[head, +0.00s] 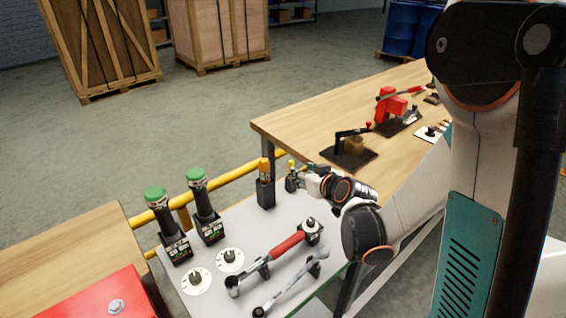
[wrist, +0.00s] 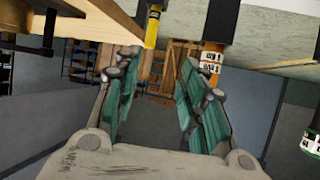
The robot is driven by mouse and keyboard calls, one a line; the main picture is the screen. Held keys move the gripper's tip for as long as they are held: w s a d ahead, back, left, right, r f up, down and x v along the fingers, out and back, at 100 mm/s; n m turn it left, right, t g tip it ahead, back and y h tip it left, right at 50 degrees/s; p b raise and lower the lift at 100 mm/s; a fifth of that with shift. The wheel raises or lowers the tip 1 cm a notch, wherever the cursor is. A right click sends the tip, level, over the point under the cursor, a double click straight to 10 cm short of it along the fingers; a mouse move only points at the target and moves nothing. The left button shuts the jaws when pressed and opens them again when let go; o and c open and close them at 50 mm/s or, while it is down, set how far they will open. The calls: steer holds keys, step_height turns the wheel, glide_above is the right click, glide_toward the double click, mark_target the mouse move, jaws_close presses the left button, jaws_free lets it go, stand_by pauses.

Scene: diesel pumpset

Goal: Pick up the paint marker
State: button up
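A slim yellow marker-like item (wrist: 153,28) stands in a dark holder. It also shows in the head view (head: 291,163), just beyond my gripper. An orange-topped item with a white label (wrist: 211,57) sits in another dark holder, which shows to the left in the head view (head: 265,192). I cannot tell for sure which of the two is the paint marker. My gripper (wrist: 156,88) is open and empty, with its teal-padded fingers apart. In the head view, my gripper (head: 294,180) reaches in from the right, close to the yellow item, whose lower part is hard to make out.
Two green-capped bottles (head: 196,176) stand in dark holders on the grey table (head: 215,292). A red-handled tool (head: 288,245), a wrench (head: 290,288) and white round dials (head: 195,281) lie in front. A wooden bench (head: 300,125) stands behind, beside a yellow rail (head: 232,177).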

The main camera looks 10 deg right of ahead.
steer(key=shift+t, duration=0.3)
steer(key=shift+s+d+f+b+x, duration=0.1)
steer(key=shift+d+f+b+x, duration=0.45)
steer(key=shift+x, duration=2.1)
steer(key=shift+s+d+f+b+x, duration=0.2)
steer(key=shift+b+x, duration=0.7)
steer(key=shift+x, duration=1.7)
steer(key=shift+s+d+f+b+x, duration=0.15)
steer(key=shift+f+b+x, duration=0.45)
steer(key=shift+x, duration=2.05)
steer(key=shift+w+r, duration=0.1)
steer(key=shift+r, duration=0.2)
jaws_close()
